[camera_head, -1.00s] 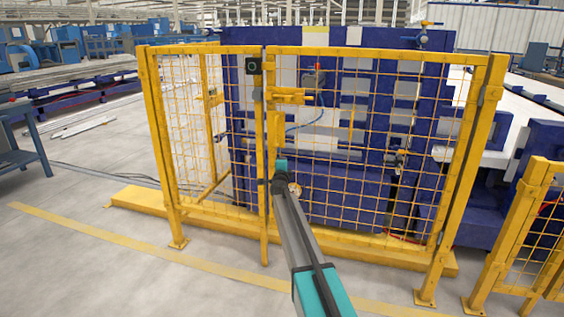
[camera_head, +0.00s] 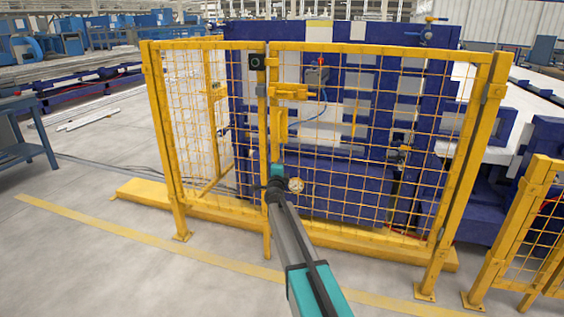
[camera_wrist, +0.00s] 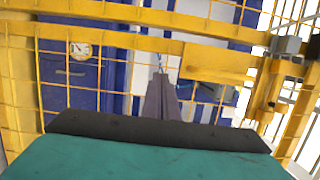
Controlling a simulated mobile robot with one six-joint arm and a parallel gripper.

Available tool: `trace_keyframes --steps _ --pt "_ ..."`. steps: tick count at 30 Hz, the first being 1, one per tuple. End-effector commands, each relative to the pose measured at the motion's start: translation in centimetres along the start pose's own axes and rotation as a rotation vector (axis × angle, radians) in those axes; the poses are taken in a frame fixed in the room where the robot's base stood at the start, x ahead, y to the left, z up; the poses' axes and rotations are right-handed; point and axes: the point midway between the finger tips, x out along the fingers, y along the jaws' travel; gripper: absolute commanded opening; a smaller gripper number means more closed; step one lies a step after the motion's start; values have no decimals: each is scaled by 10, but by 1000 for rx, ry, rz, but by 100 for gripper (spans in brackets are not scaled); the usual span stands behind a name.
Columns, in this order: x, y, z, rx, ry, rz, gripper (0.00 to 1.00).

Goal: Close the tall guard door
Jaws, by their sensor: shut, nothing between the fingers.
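The tall guard door (camera_head: 374,147) is a yellow framed mesh panel, with its right side at a yellow post (camera_head: 484,125). Its free left edge, with a yellow latch bar (camera_head: 290,92) and an upright handle (camera_head: 279,125), stands very close to the middle post (camera_head: 263,150). I cannot tell whether the edge is fully home. My gripper (camera_head: 276,178) is at the door's free edge, below the handle; whether it touches is unclear. In the wrist view its fingers (camera_wrist: 162,92) are together and empty, in front of the yellow bars and mesh.
A fixed mesh panel (camera_head: 190,125) stands left of the door. Behind the mesh is a blue machine (camera_head: 340,185) with a round gauge (camera_head: 296,186). A low yellow fence (camera_head: 522,235) stands at the right. The floor in front is clear, with a yellow line (camera_head: 130,240).

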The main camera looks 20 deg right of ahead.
Motion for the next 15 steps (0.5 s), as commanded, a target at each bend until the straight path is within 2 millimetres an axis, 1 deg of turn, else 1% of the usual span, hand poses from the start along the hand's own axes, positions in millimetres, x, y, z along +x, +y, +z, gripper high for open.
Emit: trace_keyframes --steps 1,6,15 --pt "-8 -1 2 0 -1 0 0" --pt "-26 0 6 0 -2 1 0" --pt "-51 1 12 0 -1 2 0"
